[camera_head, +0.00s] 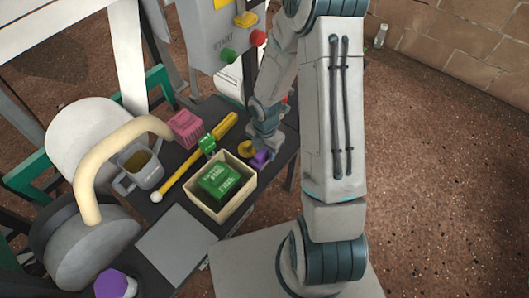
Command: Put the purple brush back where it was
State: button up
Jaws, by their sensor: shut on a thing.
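A small purple thing, which looks like the purple brush (260,159), is at my gripper (263,143), beside the right corner of the cream box (225,212). My gripper points down over the right part of the dark table and is shut on the brush. My fingers and wrist hide part of it, and I cannot tell whether it touches the table. A yellow round thing (246,149) is just left of my gripper.
The cream box holds a green packet (219,181). Left of it are a yellow stick (199,155), a pink block (186,128), a grey mug (140,168) and a grey sheet (176,246). A purple-topped object (112,284) is at bottom left. A button panel (222,40) stands behind.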

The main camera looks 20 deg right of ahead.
jog(key=o, duration=0.9)
jog(key=shift+f, duration=0.1)
notch_tip(320, 180, up, 12)
jog(key=p, duration=0.6)
jog(key=s+r+m, duration=0.4)
jog(key=r+m, duration=0.2)
jog(key=m, duration=0.2)
jog(key=s+r+m+t, duration=0.1)
jog(key=s+r+m, duration=0.4)
jog(key=r+m, duration=0.2)
jog(key=s+r+m, duration=0.5)
jog(key=r+m, duration=0.1)
jog(key=m, duration=0.4)
jog(key=shift+d+r+b, duration=0.15)
jog(key=shift+r+b, duration=0.1)
jog(key=shift+b, duration=0.05)
jog(key=shift+w+r, duration=0.1)
